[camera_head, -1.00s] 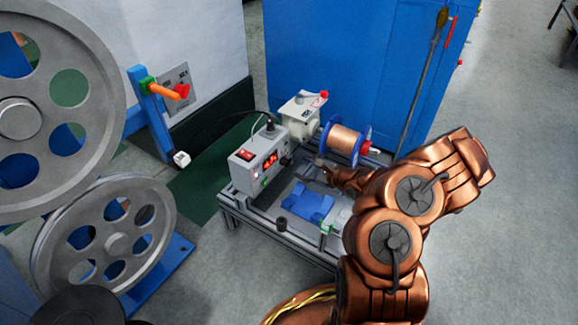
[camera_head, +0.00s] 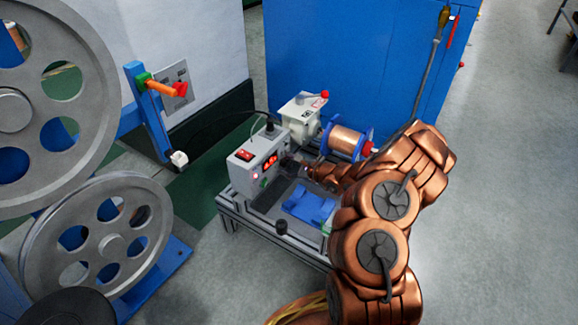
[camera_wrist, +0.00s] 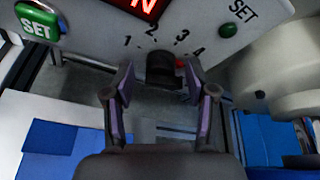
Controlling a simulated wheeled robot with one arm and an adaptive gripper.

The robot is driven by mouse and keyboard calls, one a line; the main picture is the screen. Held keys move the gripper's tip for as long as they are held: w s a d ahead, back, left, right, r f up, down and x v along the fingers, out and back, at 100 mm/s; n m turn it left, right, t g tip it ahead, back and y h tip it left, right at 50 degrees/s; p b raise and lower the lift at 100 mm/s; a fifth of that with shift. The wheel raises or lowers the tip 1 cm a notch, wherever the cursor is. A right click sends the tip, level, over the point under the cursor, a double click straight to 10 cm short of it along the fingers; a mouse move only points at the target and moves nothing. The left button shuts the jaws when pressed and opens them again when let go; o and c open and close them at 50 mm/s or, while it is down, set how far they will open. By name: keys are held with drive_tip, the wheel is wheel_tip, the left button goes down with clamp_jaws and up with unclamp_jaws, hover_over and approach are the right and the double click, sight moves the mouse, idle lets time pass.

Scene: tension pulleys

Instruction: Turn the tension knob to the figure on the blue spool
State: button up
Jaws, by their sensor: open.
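The tension knob (camera_wrist: 160,68) is a dark round knob on the grey control box (camera_head: 246,173), with the figures 1, 2, 3 and 4 around it in the wrist view. My gripper (camera_head: 299,166) is open at the panel. In the wrist view its fingertips stand left and right of the knob, with a gap visible on each side. The spool (camera_head: 348,142) with blue flanges and copper wire sits behind my wrist in the head view. No figure is readable on it.
A red display (camera_wrist: 138,8) is cut off above. A white unit (camera_head: 302,115) stands behind the box. A blue cradle (camera_head: 309,206) lies in front.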

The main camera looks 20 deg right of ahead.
drive_tip(key=shift+a+f, duration=0.1)
drive_tip(key=c, duration=1)
